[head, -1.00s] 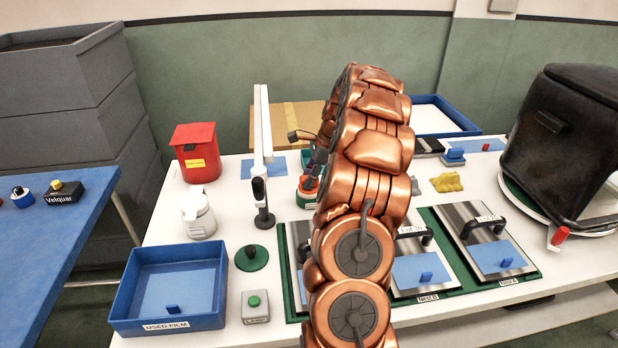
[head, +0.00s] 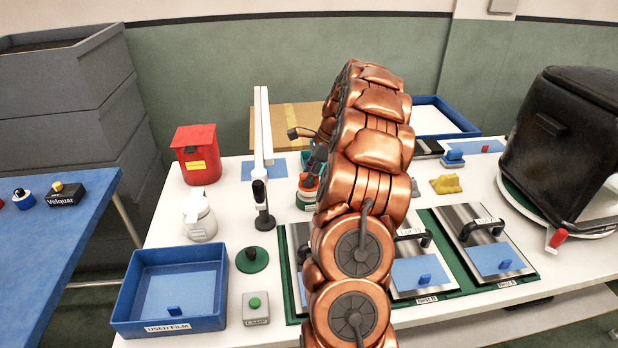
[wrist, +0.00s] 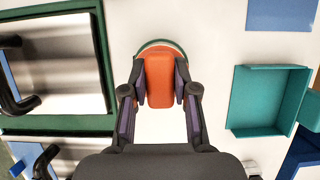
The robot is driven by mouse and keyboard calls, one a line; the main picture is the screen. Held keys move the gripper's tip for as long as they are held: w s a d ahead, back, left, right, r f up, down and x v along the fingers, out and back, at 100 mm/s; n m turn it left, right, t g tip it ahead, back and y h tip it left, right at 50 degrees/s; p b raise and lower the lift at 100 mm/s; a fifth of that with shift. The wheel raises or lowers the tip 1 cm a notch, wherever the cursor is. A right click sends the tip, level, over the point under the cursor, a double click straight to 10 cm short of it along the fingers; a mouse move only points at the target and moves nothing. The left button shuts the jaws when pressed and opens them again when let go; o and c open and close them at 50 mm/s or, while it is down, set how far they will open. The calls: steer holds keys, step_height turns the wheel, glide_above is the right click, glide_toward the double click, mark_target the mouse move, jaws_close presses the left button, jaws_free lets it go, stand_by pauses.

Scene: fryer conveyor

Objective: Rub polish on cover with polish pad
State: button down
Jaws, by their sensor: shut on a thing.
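The polish pad, an orange block (wrist: 160,88), sits between the fingers of my gripper (wrist: 160,76) in the wrist view. The gripper is shut on it. A round green-rimmed base (wrist: 160,43) shows just beyond the pad; I cannot tell if they touch. In the head view the gripper (head: 318,160) and the orange pad (head: 307,181) are partly hidden by my copper arm. Brushed metal covers with black handles lie on green mats: one at the right (head: 490,238), one in the middle (head: 408,250), and one mostly hidden. A metal cover (wrist: 55,75) shows at left in the wrist view.
A teal tray (wrist: 236,98) lies right of the gripper in the wrist view. A blue used-film tray (head: 134,300), lamp button box (head: 256,318), white jug (head: 199,222), upright black-and-white stand (head: 264,205) and red bin (head: 197,152) stand left. A large black container (head: 570,140) stands right.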

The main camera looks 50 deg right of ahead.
mark_target(302, 175)
steer(key=shift+r+p, duration=1.3)
steer(key=shift+r, duration=1.35)
